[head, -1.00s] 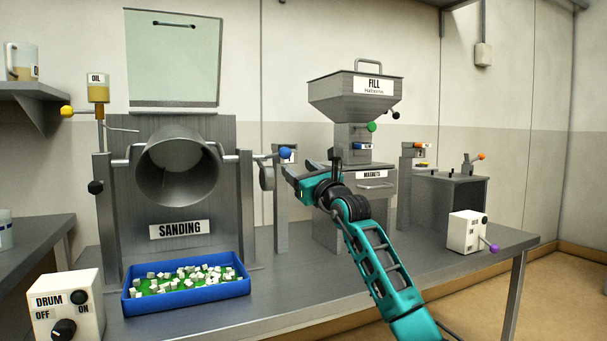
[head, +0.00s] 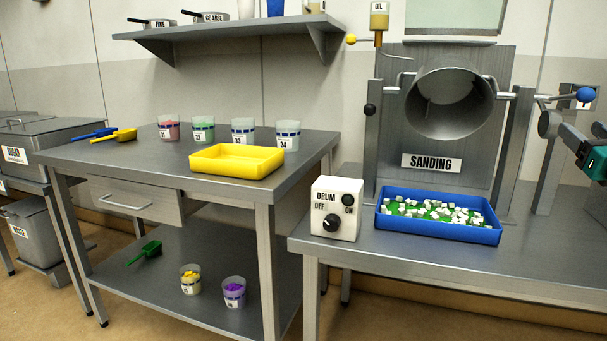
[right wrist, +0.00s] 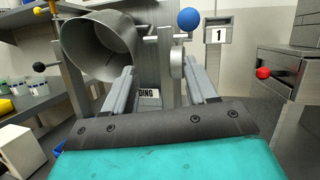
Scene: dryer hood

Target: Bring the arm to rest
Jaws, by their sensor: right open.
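My right gripper (head: 578,143) shows at the right edge of the head view, a turquoise and dark hand cut off by the frame. It is beside the sanding machine, below the blue ball knob (head: 586,94). In the right wrist view its two grey fingers stand apart with nothing between them, so the gripper (right wrist: 160,92) is open and empty. The grey drum (right wrist: 98,46) and the blue knob (right wrist: 188,19) lie beyond the fingers there. Most of my right arm is outside the head view. My left gripper is not in view.
A blue tray (head: 440,233) of white cubes stands below the drum (head: 450,102), beside the white drum switch box (head: 337,208). A yellow tray (head: 236,162) and several cups stand on the left table. A red knob (right wrist: 263,73) is at right in the wrist view.

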